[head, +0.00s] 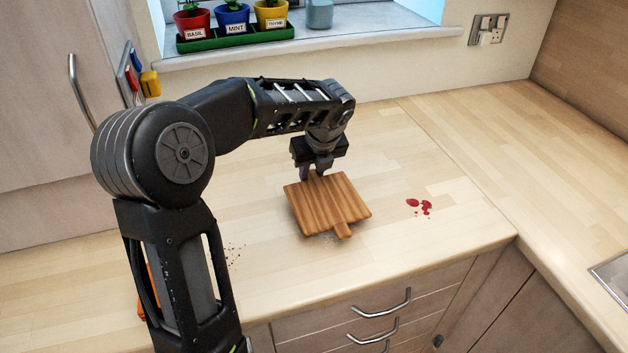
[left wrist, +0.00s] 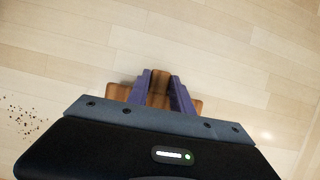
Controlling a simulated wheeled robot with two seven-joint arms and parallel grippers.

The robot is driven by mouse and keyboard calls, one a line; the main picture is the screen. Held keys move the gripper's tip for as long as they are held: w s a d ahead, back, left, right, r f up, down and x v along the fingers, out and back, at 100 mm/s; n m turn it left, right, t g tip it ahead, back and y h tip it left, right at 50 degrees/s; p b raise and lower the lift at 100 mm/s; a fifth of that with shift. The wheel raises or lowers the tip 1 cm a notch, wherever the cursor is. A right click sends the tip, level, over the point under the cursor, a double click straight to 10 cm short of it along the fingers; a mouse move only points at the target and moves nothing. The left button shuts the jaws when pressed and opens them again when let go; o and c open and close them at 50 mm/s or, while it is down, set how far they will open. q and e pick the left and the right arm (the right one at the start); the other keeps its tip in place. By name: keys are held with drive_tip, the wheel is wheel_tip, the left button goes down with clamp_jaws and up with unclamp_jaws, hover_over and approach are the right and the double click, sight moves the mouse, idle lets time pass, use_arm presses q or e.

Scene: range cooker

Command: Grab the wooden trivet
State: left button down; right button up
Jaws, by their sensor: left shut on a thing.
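The wooden trivet (head: 330,207) is a square, striped brown board with a short handle pointing toward the counter's front edge. My left gripper (head: 314,174) points down at the trivet's far edge and is shut on it. In the left wrist view, brown wood of the trivet (left wrist: 118,92) shows between and beside the purple fingers (left wrist: 161,84); my gripper body hides the rest. A shadow lies along the trivet's near side; I cannot tell how far it is off the counter. My right gripper is not in view.
Red spots (head: 421,207) lie on the wooden counter (head: 440,150) right of the trivet. Dark crumbs (head: 235,250) lie to its left. Potted herbs (head: 233,20) stand on the windowsill. A sink edge (head: 610,272) is at far right. The counter behind the red spots is clear.

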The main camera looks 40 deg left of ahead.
use_arm(q)
wheel_tip(320, 180, up, 8)
drive_tip(key=shift+f, duration=0.15)
idle(0.6)
